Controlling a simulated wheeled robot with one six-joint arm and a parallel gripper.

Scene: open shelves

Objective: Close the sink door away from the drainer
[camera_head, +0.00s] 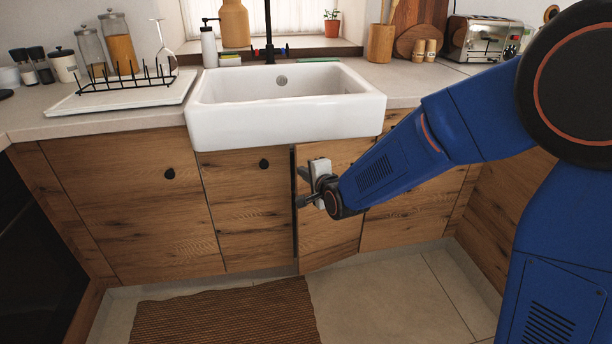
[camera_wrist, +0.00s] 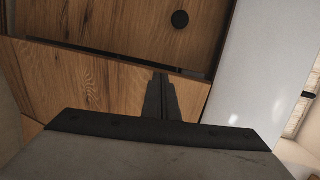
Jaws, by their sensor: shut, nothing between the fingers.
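The sink door away from the drainer (camera_head: 338,225) is the right one of two wooden doors under the white sink (camera_head: 285,128). It stands slightly ajar, with a dark gap along its left edge. In the wrist view this door (camera_wrist: 85,85) stands out in front of the other door. My gripper (camera_head: 300,188) is at the upper left part of the ajar door, near its free edge. Its fingers are together and empty, and they also show in the wrist view (camera_wrist: 161,90) over the door's face. Whether they touch it is unclear. The door's knob is not visible.
The left sink door (camera_head: 245,210) is closed, with a black knob (camera_head: 264,163). The drainer (camera_head: 125,90) is on the counter left of the sink. A brown mat (camera_head: 225,315) lies on the floor in front. The tiled floor right of it is clear.

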